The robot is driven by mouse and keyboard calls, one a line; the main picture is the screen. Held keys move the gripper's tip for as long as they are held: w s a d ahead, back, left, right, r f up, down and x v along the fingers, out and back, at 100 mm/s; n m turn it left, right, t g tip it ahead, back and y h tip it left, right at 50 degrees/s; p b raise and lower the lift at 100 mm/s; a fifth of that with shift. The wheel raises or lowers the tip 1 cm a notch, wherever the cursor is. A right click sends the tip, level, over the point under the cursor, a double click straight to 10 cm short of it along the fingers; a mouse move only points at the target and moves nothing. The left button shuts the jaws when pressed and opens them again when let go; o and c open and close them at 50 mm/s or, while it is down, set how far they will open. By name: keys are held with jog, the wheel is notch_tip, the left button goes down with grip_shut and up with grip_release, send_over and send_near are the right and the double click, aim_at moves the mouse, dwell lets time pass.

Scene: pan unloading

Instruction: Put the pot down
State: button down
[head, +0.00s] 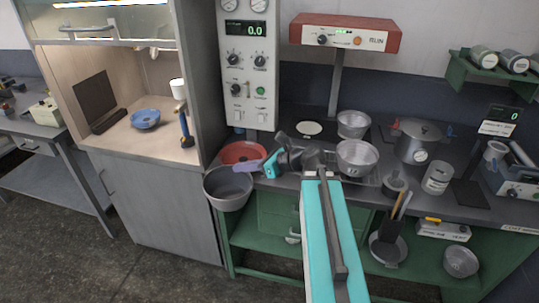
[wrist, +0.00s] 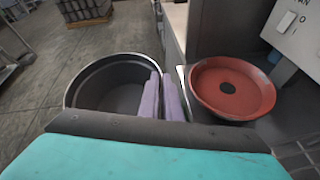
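The pot (head: 228,192) is dark grey, deep and round, and looks empty. It is upright in front of the counter's left front corner, over the floor. It also shows in the wrist view (wrist: 110,98) at left. My gripper (head: 246,167) has purple fingers, closed close together on the near right part of the pot's rim. They also show in the wrist view (wrist: 160,98). The exact grip point is partly hidden by the fingers.
A red round dish (head: 240,151) lies on the counter just behind the pot; it also shows in the wrist view (wrist: 232,90). Metal bowls (head: 357,158) and a lidded pot (head: 418,140) stand further right. The floor in front is clear.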

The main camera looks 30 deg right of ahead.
aim_at(227, 189)
jog(key=shift+n+g+y, duration=0.5)
jog(key=shift+n+y, duration=0.1)
jog(key=shift+y, duration=0.1)
jog(key=a+f+b, duration=0.1)
jog(key=a+f, duration=0.1)
jog(key=a+f+b, duration=0.1)
jog(key=f+b, duration=0.1)
jog(key=f, duration=0.1)
jog(key=a+f+b, duration=0.1)
jog(key=a+f, duration=0.1)
jog(key=shift+a+f+b, duration=0.25)
jog(key=shift+a+b, duration=0.1)
notch_tip(227, 189, down, 7)
jog(key=a+b, duration=0.2)
jog(key=b, duration=0.4)
jog(key=shift+s+a+f+n+b, duration=0.15)
jog(key=shift+a+n+b, duration=0.1)
jog(key=shift+n+b, duration=0.05)
